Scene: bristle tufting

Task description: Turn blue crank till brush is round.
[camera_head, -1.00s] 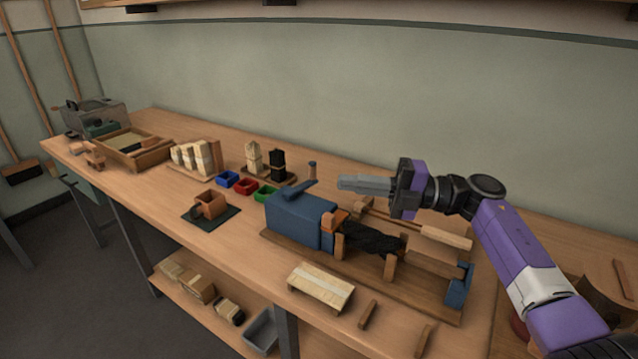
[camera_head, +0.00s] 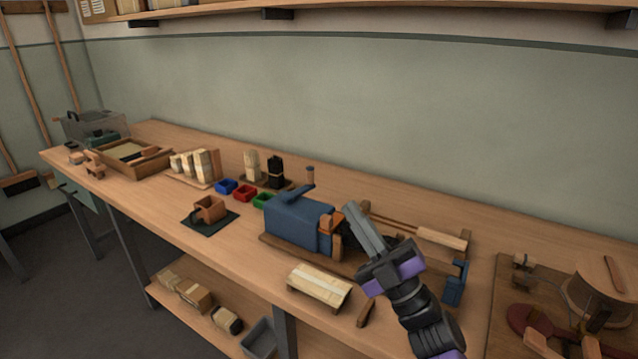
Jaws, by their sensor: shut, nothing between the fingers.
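The blue machine housing (camera_head: 296,221) sits on a wooden base on the bench. Its blue crank (camera_head: 292,196) lies on top, with an upright brown handle (camera_head: 310,175) at the far end. My gripper (camera_head: 352,212) is shut and empty, just right of the housing, fingers pointing up and left. The crank handle is to its upper left, apart from it. An orange-brown clamp (camera_head: 330,224) is on the housing's right end.
A blue end bracket (camera_head: 455,284) stands to the right of my gripper. A bundle of pale bristles (camera_head: 319,284) lies in front. Blue, red and green bins (camera_head: 245,189) sit left of the housing. A wooden-handled tool (camera_head: 441,238) lies behind.

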